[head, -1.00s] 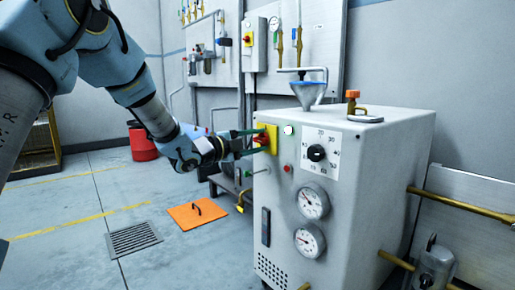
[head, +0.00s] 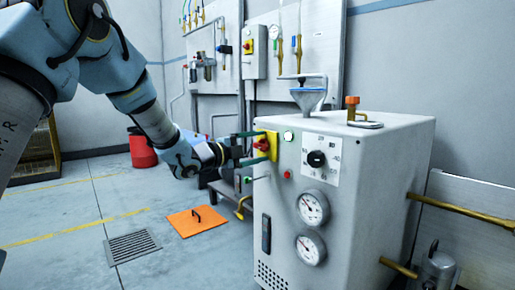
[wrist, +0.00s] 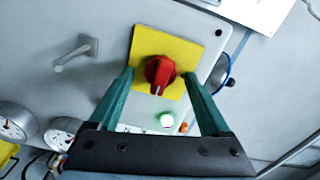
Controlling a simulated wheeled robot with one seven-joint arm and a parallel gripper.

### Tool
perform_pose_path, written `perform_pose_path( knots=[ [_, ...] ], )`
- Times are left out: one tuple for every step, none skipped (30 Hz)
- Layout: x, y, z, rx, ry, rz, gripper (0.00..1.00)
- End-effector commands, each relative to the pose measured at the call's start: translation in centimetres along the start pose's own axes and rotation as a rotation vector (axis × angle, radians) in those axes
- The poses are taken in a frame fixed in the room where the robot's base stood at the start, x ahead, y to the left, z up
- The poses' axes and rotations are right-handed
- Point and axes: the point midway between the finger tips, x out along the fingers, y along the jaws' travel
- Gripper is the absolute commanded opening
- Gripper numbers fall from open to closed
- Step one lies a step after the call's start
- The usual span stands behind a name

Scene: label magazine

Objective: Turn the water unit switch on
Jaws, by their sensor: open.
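The switch is a red rotary knob (wrist: 159,73) on a yellow square plate (wrist: 167,55), seen close in the wrist view. In the head view the yellow plate (head: 272,141) is on the front of the grey unit, at its upper left, and the red knob (head: 262,145) is partly covered by my fingers. My gripper (wrist: 158,75) is open, with one teal finger on each side of the knob and visible gaps between. In the head view my gripper (head: 262,146) reaches the plate from the left. I cannot tell whether the fingertips touch the plate.
The grey unit (head: 380,170) carries a lit green lamp (head: 289,137), a black dial (head: 316,159), a red button (head: 287,174) and two gauges (head: 312,208).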

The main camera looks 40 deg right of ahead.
Motion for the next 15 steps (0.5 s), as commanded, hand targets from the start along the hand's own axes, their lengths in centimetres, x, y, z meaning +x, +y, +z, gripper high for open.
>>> perform_pose_path(
  knots=[
    [0.0,0.0,0.0,0.000,0.000,0.000,0.81],
    [0.0,0.0,0.0,0.000,0.000,0.000,0.81],
    [0.0,0.0,0.0,0.000,0.000,-0.001,0.81],
    [0.0,0.0,0.0,0.000,0.000,-0.001,0.81],
    [-0.1,-0.1,0.0,0.000,0.000,0.000,0.81],
    [-0.3,-0.1,0.0,0.000,-0.001,0.000,0.81],
    [-0.6,-0.1,0.0,0.000,-0.001,0.000,0.81],
    [-0.9,-0.1,0.0,-0.001,-0.001,0.001,0.81],
    [-1.4,-0.2,0.0,-0.001,-0.001,0.000,0.81],
    [-1.9,-0.2,0.0,-0.001,-0.002,0.000,0.81],
    [-2.4,-0.2,0.0,-0.001,-0.003,0.001,0.81],
    [-3.2,-0.3,0.0,-0.001,-0.003,-0.001,0.81],
    [-3.9,-0.3,0.1,-0.001,-0.004,0.000,0.81],
    [-4.5,-0.3,0.0,-0.001,-0.003,0.001,0.81],
    [-5.3,-0.3,0.0,-0.002,-0.003,0.001,0.81]
  ],
)
